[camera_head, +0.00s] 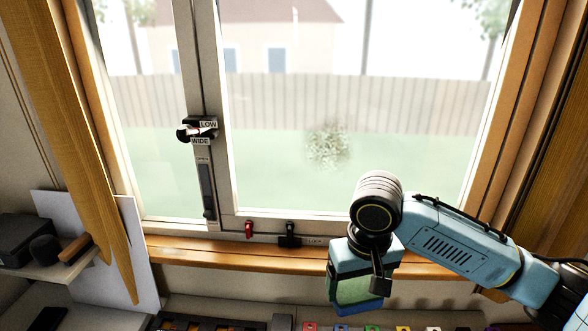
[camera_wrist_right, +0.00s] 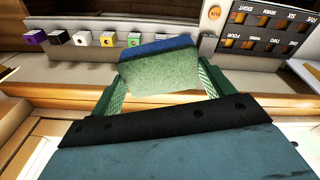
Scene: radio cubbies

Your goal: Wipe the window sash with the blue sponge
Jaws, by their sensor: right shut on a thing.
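The window sash (camera_head: 228,120) is a pale frame around the large glass pane, upright beyond my arm. A brownish-green smudge (camera_head: 328,145) shows on the pane. My right gripper (camera_head: 353,292) is low in front of the wooden sill, below and right of the smudge, apart from the glass. It is shut on the blue sponge (camera_wrist_right: 160,72), which has a blue edge and a pale green face between the green fingers in the right wrist view. In the head view the sponge is mostly hidden by the gripper. My left gripper is not in view.
A wooden sill (camera_head: 210,252) runs below the window. Several coloured cubes (camera_wrist_right: 82,38) and a labelled panel (camera_wrist_right: 265,30) are below.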

